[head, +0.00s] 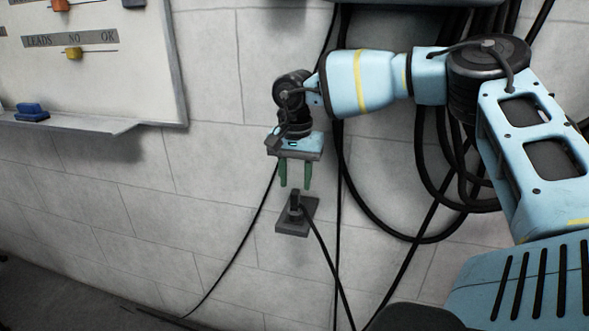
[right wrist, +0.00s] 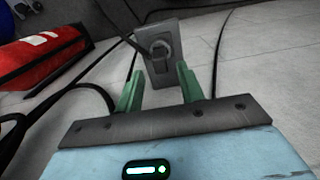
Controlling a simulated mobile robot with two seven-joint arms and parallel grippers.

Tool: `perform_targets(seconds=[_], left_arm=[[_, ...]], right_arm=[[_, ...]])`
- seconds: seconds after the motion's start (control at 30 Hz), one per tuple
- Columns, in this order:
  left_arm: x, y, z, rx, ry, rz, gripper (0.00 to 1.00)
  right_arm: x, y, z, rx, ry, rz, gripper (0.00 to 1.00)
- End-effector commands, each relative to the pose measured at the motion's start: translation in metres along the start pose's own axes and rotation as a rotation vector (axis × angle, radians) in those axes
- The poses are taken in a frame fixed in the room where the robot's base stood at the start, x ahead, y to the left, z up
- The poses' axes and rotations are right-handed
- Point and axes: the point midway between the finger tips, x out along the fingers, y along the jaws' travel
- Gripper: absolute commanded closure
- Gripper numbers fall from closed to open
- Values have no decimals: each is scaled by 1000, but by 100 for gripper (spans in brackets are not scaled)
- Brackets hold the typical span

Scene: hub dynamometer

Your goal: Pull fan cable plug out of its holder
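The fan cable plug (head: 295,203) is a dark upright piece sitting in its holder (head: 287,228), a grey rectangular plate at the wall. Its black cable (head: 322,251) runs down and to the right. My right gripper (head: 295,187) is just above the plug in the head view, with its two green fingers apart and nothing between them. In the right wrist view, the plug (right wrist: 158,46) and the holder (right wrist: 172,68) show beyond the open fingertips (right wrist: 158,70). The plug lies roughly in line with the gap. My left gripper is not in view.
Thick black cables (head: 427,190) hang in loops on the wall to the right, behind my right arm. A thin cable (head: 243,238) runs down the wall left of the holder. A whiteboard (head: 110,75) hangs at upper left. A red case (right wrist: 42,58) shows at left in the wrist view.

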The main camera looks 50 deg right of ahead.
Motion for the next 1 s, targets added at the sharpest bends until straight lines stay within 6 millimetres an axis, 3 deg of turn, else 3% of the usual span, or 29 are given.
perform_targets(seconds=[0.4, 0.8, 1.0], left_arm=[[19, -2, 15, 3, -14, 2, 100], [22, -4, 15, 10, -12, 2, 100], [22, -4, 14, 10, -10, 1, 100]], right_arm=[[43, 0, 0, 0, -2, 2, 62], [47, 0, 0, 0, -1, -1, 62], [47, 0, 0, 0, -1, 0, 88]])
